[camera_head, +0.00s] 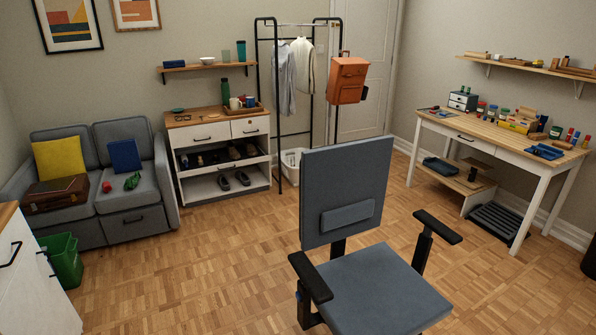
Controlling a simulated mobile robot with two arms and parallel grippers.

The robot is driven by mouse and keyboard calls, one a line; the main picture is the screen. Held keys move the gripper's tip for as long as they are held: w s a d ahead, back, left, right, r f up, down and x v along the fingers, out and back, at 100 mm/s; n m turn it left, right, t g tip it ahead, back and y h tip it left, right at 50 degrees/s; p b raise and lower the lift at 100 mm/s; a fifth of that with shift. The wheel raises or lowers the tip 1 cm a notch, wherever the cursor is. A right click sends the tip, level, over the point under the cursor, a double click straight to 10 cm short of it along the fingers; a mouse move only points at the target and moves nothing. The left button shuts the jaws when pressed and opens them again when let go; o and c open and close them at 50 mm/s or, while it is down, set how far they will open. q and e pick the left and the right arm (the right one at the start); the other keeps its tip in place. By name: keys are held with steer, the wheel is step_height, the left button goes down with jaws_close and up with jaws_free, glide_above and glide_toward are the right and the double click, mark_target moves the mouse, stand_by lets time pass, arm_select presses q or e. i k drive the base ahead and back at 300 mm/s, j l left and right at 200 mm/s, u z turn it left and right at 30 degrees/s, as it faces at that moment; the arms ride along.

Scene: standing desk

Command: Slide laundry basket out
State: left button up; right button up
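A white laundry basket (292,163) stands on the floor at the back, under the black clothes rack (278,100). It sits between the white shoe cabinet on its left and the grey office chair's backrest on its right. The chair back and a rack post cover part of it, and its contents are hard to make out. Neither of my grippers shows in the head view.
A grey office chair (378,290) with black armrests stands in the near middle. A white shoe cabinet (222,128), a grey sofa (128,208) and a green bin (62,260) are on the left. A desk (468,135) is on the right. The wooden floor (205,265) left of the chair is clear.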

mark_target(292, 174)
steer(key=i+j+u, duration=0.7)
steer(key=i+u, duration=0.2)
steer(key=i, duration=0.65)
steer(key=i+j+z, duration=0.15)
steer(key=i, duration=0.35)
steer(key=i+l+z, duration=0.1)
steer(key=i+z, duration=0.15)
steer(key=i, duration=0.35)
steer(key=i+z, duration=0.25)
steer(key=i, duration=0.4)
steer(key=i+j+z, duration=0.25)
steer(key=i, duration=0.35)
steer(key=i+l+z, duration=0.2)
steer(key=i+z, duration=0.8)
steer(key=i+j+z, duration=0.15)
steer(key=i+z, duration=0.3)
steer(key=i+l, duration=0.1)
steer(key=i, duration=0.6)
steer(key=i+l+z, duration=0.1)
steer(key=i, duration=0.55)
